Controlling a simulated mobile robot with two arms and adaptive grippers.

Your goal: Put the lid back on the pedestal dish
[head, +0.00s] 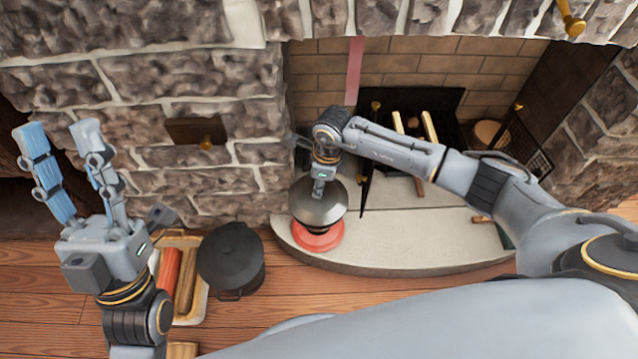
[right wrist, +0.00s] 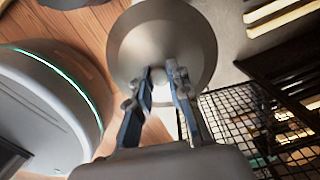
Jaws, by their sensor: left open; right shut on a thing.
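The lid (head: 318,203) is a grey metal cone-shaped cover; it also shows in the right wrist view (right wrist: 190,35). My right gripper (head: 319,186) is shut on the knob at its top, and its fingers show in the right wrist view (right wrist: 160,76). The pedestal dish (head: 318,238), with a red-orange round part and a dark part above it, is directly below the lid at the left end of the hearth. The lid hides much of the dish, and I cannot tell whether they touch. My left gripper (head: 57,130) is open and empty at the far left, pointing up.
A black lidded pot (head: 231,257) stands on the wooden floor, left of the hearth. A wooden tray (head: 203,302) with a red item is beside it. The pale hearth (head: 400,240) is mostly clear at front. A fireplace grate and mesh screen (head: 527,145) are behind.

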